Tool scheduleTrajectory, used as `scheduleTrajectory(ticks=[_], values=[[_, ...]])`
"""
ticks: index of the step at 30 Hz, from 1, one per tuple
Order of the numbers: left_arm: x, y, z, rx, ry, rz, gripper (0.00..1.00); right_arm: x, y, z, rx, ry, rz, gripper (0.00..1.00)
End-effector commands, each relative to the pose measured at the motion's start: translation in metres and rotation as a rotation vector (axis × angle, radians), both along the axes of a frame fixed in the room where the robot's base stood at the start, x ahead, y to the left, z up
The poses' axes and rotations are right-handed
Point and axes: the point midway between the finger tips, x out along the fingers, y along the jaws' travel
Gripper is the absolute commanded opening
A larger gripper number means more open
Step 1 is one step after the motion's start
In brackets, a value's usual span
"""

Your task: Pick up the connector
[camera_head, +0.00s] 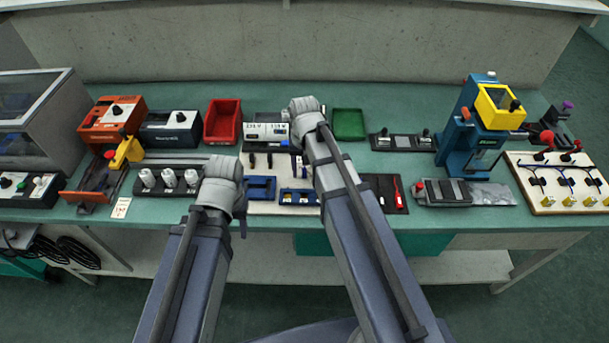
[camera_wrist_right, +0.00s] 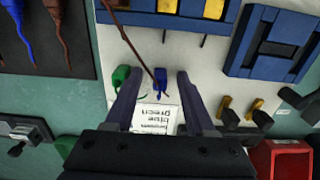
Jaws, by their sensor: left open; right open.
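In the right wrist view a small blue connector (camera_wrist_right: 160,77) stands on a white board (camera_wrist_right: 222,75), between the spread fingers of my right gripper (camera_wrist_right: 158,72). A small green connector (camera_wrist_right: 121,76) is beside it, just outside the left-hand finger. A thin brown lead crosses down towards the blue connector; whether it is joined to it I cannot tell. My right gripper is open and empty. In the head view my right arm hides these connectors. My left gripper (camera_head: 242,224) is open, mostly hidden by its wrist, near the bench's front edge.
A blue frame (camera_head: 261,182) and a blue tray with yellow pieces (camera_head: 299,190) are on the board's front. A dark tool mat (camera_head: 382,180) lies to the right. Red (camera_head: 223,120) and green (camera_head: 348,123) bins stand behind. White cylinders in a rack (camera_head: 168,190) are left.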

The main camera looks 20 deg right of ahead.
Motion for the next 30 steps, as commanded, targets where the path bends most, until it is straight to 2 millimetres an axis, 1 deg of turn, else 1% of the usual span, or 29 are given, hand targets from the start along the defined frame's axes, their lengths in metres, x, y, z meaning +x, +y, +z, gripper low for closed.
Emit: scheduleTrajectory(ticks=[1,2,12,15,30], values=[[0.0,0.0,0.0003,0.0,0.0,0.0,0.5,0.0,-0.0001,0.0003,0.0,0.0,0.0,0.52],[0.0,0.0,0.0003,0.0,0.0,0.0,0.5,0.0001,-0.0001,0.0003,0.0,0.0,0.0,0.48],[0.0,0.0,0.0003,0.0,0.0,0.0,0.5,-0.0001,-0.0002,0.0003,0.0,0.0,0.0,0.1],[0.0,0.0,0.0003,0.0,0.0,0.0,0.5,0.0001,-0.0001,0.0003,0.0,0.0,0.0,0.0],[0.0,0.0,0.0005,0.0,0.0,0.0,0.5,0.0001,-0.0001,0.0005,0.0,0.0,0.0,0.0]])
